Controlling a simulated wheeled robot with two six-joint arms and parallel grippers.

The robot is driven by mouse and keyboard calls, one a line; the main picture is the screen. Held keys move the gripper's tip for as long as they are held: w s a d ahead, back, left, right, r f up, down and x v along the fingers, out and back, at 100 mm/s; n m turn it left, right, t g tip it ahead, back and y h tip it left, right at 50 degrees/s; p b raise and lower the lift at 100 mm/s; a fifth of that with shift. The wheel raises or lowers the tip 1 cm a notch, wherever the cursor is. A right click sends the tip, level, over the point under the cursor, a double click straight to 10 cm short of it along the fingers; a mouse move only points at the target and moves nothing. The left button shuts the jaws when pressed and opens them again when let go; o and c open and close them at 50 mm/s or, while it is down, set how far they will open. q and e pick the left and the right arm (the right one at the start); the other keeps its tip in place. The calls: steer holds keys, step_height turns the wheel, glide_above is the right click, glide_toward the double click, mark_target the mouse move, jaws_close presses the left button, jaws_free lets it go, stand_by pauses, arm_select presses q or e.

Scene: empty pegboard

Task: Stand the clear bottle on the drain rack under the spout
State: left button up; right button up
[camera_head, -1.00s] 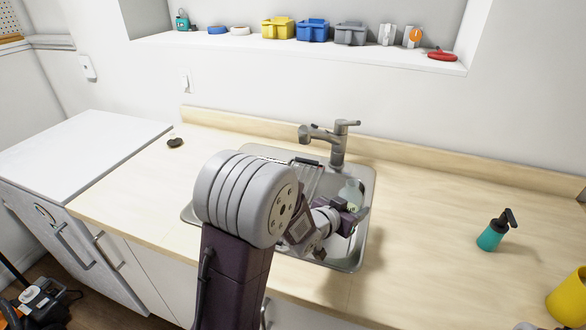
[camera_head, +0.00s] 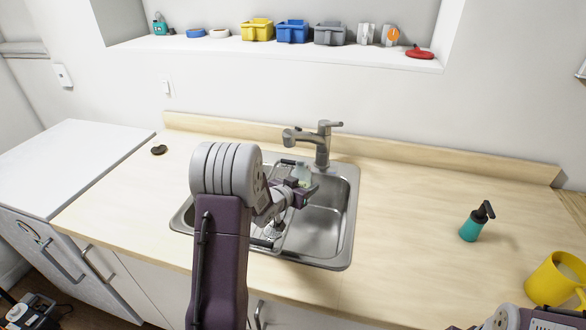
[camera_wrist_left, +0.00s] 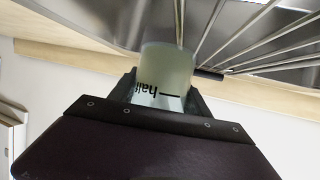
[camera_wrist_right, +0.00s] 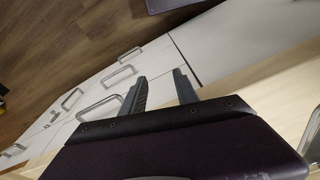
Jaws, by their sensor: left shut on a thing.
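The clear bottle (camera_head: 304,172), with pale liquid and a "half" mark, is held over the sink, below and slightly right of the spout (camera_head: 289,138). My left gripper (camera_head: 302,187) is shut on it; the bottle shows between its fingers in the left wrist view (camera_wrist_left: 165,72). The wire drain rack (camera_wrist_left: 245,30) lies beside the bottle in that view. In the head view my left arm hides much of the rack. I cannot tell whether the bottle touches the rack. My right gripper (camera_wrist_right: 160,88) is open and empty in the right wrist view.
The steel sink (camera_head: 345,215) has an empty area right of the bottle. The faucet (camera_head: 323,150) stands behind it. A teal pump bottle (camera_head: 472,227) and yellow mug (camera_head: 548,280) stand on the right counter. A dark small object (camera_head: 159,150) lies at left.

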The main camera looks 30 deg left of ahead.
arm_select(q)
steer(key=w+a, duration=0.3)
steer(key=shift+a+p, duration=0.3)
steer(key=shift+p, duration=0.05)
steer(key=w+a, duration=0.1)
steer(key=w+a+p, duration=0.1)
steer(key=a, duration=0.1)
steer(key=shift+w+a, duration=0.25)
steer(key=shift+w, duration=0.1)
steer(key=shift+s+d+f, duration=0.1)
steer(key=shift+f, duration=0.2)
steer(key=shift+f, duration=0.15)
steer(key=o, duration=1.4)
